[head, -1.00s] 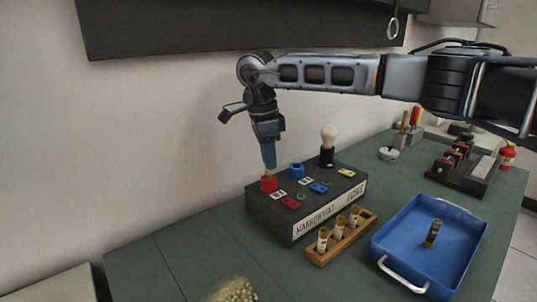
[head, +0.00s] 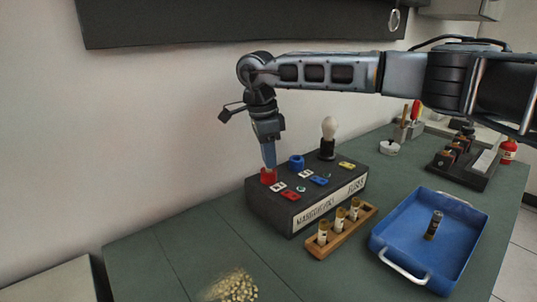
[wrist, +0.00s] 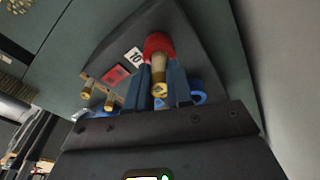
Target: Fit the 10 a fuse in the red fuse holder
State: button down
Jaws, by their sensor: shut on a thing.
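The red fuse holder (head: 268,177) is a round socket on the left end of the dark fuse box (head: 306,210). It also shows in the wrist view (wrist: 157,42), beside a white "10" label (wrist: 133,57). My gripper (head: 268,162) points down right over it. In the wrist view, my gripper (wrist: 160,88) is shut on a tan fuse with brass ends (wrist: 160,72). The fuse's far end meets the red holder and seems to be inside its rim; I cannot tell how deep. The fuse's rating cannot be read.
A blue holder (head: 296,162) and a bulb (head: 329,130) stand on the box. A wooden rack (head: 323,251) holds three fuses in front. A blue tray (head: 390,240) holds one dark fuse (head: 434,225). Granules (head: 236,287) lie at the front. The wall is behind.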

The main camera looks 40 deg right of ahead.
jog(key=shift+f, duration=0.5)
jog(key=shift+c, duration=2.3)
grip_release()
jog(key=shift+r, duration=0.15)
jog(key=shift+r+p, duration=1.55)
jog(key=shift+r, duration=1.35)
jog(key=shift+s+f, duration=0.1)
jog(key=shift+s, duration=0.05)
